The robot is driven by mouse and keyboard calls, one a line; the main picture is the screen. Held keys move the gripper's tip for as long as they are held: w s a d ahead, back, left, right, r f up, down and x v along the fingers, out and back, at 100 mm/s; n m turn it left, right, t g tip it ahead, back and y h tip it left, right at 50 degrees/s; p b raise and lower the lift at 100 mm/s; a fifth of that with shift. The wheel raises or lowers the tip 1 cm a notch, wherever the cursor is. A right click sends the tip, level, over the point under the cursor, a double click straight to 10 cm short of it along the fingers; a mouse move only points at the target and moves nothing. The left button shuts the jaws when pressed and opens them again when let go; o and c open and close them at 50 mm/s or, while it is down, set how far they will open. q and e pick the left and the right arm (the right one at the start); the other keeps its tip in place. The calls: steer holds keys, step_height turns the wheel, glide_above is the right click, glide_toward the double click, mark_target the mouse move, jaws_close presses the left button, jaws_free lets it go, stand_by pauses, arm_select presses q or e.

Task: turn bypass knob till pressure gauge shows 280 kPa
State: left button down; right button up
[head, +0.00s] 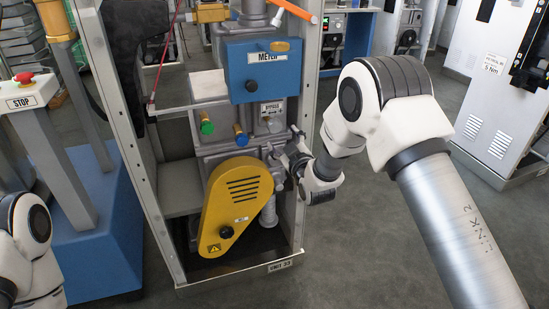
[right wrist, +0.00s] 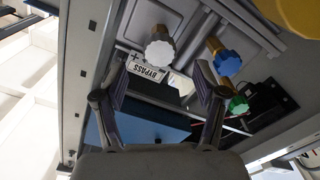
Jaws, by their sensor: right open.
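The bypass knob (right wrist: 159,50) is pale grey and ridged. It shows in the right wrist view beside the BYPASS label (right wrist: 147,70), which appears upside down. The label also shows in the head view (head: 272,107) on the grey machine front. My right gripper (head: 284,158) is at the machine's right side, just below the label. In the right wrist view its two fingers (right wrist: 161,82) are spread, with nothing between them; the knob is beyond the tips. In the head view I cannot make out the knob clearly. No readable pressure gauge shows. My left gripper is outside the view.
A blue knob (head: 241,140) and a green knob (head: 207,128) are left of the bypass area. A yellow guard (head: 235,205) lies below, and a blue METER box (head: 262,70) above. The grey frame's right post (head: 308,90) stands close to my right gripper.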

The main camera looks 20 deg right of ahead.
mark_target(276, 130)
steer(key=shift+w, duration=0.35)
steer(key=w, duration=0.3)
steer(key=w+b, duration=0.1)
steer(key=w, duration=0.2)
steer(key=shift+a+f, duration=0.15)
steer(key=shift+w+b, duration=0.3)
steer(key=shift+w, duration=0.25)
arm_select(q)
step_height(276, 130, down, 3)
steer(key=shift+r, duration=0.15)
arm_select(e)
steer(key=c, duration=1.1)
